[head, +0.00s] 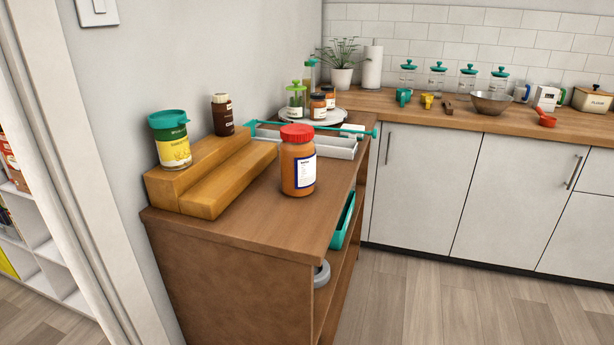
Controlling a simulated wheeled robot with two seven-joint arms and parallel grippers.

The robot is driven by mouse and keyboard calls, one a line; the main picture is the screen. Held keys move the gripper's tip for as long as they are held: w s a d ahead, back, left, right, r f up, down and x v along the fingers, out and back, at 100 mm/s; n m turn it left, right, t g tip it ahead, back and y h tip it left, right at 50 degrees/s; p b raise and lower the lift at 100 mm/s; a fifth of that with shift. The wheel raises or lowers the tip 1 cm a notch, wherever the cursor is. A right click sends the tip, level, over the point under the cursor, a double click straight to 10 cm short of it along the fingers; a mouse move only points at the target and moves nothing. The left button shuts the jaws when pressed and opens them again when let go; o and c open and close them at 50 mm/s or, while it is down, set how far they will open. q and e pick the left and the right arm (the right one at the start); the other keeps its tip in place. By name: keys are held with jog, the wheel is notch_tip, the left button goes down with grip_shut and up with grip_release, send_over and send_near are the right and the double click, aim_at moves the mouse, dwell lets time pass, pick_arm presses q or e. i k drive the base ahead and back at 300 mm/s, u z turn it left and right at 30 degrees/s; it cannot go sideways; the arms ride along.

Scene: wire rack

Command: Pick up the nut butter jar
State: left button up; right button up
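The nut butter jar (298,165) appears to be the large orange-brown jar with a red lid and a white, blue-edged label. It stands upright on the wooden top of a brown cabinet (272,225), near the right edge. Nothing touches it from the front. Neither of my grippers shows in the head view.
A stepped wooden riser (222,185) left of the jar bears a green-lidded yellow container (170,140) and a dark bottle (222,115). Behind the jar are a white tray (340,150) with a teal bar (300,127) and a round stand with small jars. Floor right of the cabinet is clear.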

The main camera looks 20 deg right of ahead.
aim_at(297, 161)
jog(key=u, duration=1.2)
jog(key=i, duration=0.85)
jog(key=z, duration=0.85)
